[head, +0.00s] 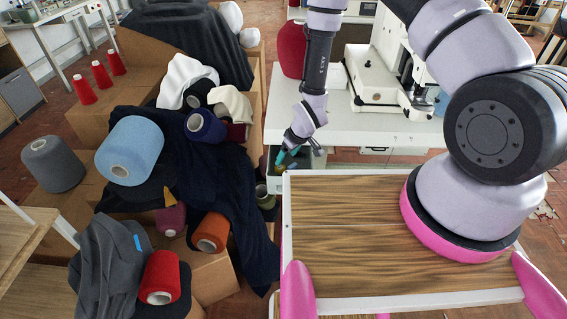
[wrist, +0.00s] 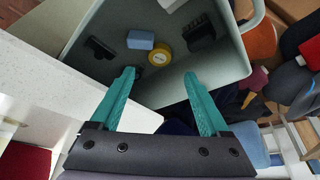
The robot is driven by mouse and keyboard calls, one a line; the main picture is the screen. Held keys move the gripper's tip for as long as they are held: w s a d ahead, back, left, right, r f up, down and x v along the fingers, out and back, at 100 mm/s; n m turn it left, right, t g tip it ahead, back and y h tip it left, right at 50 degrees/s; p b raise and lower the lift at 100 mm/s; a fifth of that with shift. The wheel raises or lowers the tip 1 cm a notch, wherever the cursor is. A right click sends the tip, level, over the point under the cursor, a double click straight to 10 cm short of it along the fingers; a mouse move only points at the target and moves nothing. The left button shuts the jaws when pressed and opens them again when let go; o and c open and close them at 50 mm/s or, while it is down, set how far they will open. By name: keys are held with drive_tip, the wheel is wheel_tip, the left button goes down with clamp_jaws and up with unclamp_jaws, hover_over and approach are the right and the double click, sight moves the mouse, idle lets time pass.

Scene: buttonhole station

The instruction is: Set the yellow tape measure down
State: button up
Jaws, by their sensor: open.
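The yellow tape measure (wrist: 160,55) is a round yellow disc with a paler centre, in the wrist view. It lies on the floor of an open grey drawer (wrist: 105,26). My gripper (wrist: 160,73) has two teal fingers spread apart with nothing between them. The tape measure shows beyond the fingertips, apart from them. In the head view my gripper (head: 288,157) is at the open drawer (head: 274,184) under the white table, and I cannot make out the tape measure there.
In the drawer, a light blue block (wrist: 140,40) lies beside the tape measure, with dark brush-like items (wrist: 199,33) nearby. The white table (head: 380,128) holds a sewing machine (head: 385,80). Boxes with cloth and yarn cones (head: 130,148) crowd the left.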

drive_tip(key=shift+v, duration=2.3)
drive_tip(key=shift+r, duration=0.1)
drive_tip(key=w+d+r+m+t+h, duration=0.1)
drive_tip(key=w+d+r+m, duration=0.2)
drive_tip(key=r, duration=0.8)
drive_tip(key=w+d+r+m, duration=0.1)
drive_tip(key=w+d+r, duration=0.3)
drive_tip(key=r, duration=0.7)
drive_tip(key=s+d+r+m+t, duration=0.15)
drive_tip(key=d+r, duration=0.25)
drive_tip(key=r, duration=0.4)
drive_tip(key=s+d+r+m, duration=0.2)
drive_tip(key=s+d+r, duration=0.15)
drive_tip(key=r, duration=0.45)
drive_tip(key=s+d+r+m, duration=0.2)
drive_tip(key=s+d+r, duration=0.1)
drive_tip(key=s+r, duration=0.4)
drive_tip(key=s+d+r+m+t, duration=0.1)
drive_tip(key=s+d+r+m, duration=0.2)
drive_tip(key=s+r, duration=0.5)
drive_tip(key=s+d, duration=0.1)
drive_tip(key=s, duration=0.2)
drive_tip(key=shift+d+r, duration=0.2)
drive_tip(key=shift+s, duration=0.1)
